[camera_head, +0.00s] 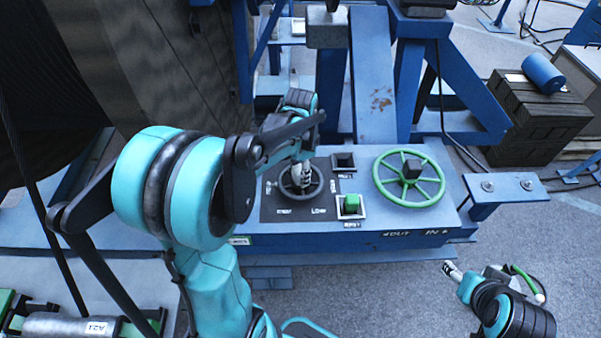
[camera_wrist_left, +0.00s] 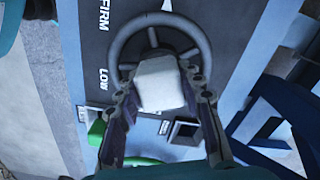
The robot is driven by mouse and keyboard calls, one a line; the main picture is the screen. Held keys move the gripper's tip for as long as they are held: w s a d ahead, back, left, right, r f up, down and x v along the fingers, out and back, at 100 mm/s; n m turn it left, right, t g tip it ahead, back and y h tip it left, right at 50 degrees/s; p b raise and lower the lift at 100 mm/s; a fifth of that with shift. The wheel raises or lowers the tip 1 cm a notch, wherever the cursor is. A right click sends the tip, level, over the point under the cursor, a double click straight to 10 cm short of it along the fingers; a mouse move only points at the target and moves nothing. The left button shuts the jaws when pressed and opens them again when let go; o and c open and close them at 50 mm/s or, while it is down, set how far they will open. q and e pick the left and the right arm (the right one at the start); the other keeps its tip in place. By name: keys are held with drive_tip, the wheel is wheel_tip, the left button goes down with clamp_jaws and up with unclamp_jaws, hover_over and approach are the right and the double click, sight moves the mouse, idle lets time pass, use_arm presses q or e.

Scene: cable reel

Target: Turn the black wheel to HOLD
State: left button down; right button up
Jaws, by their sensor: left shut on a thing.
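My left gripper (camera_head: 303,180) is over the wheel's middle. In the left wrist view its fingers (camera_wrist_left: 160,100) close on both sides of a pale block (camera_wrist_left: 160,80) at the wheel's hub. A white mark (camera_wrist_left: 167,5) shows at the rim's far side. I cannot read HOLD. My right gripper (camera_head: 490,275) is low at the right, away from the console.
A larger green wheel (camera_head: 428,194) and a green button (camera_head: 351,203) are on the console (camera_head: 370,225) to the right. Blue steel beams (camera_head: 462,90) rise behind it. Dark wooden crates (camera_head: 540,115) stand at the right. Grey floor is open at the lower right.

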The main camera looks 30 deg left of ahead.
use_arm(q)
drive_tip(key=shift+m, duration=0.6)
drive_tip(key=c, duration=1)
unclamp_jaws()
drive_tip(key=shift+o, duration=0.2)
drive_tip(key=shift+r, duration=0.15)
wheel_tip(320, 180, up, 12)
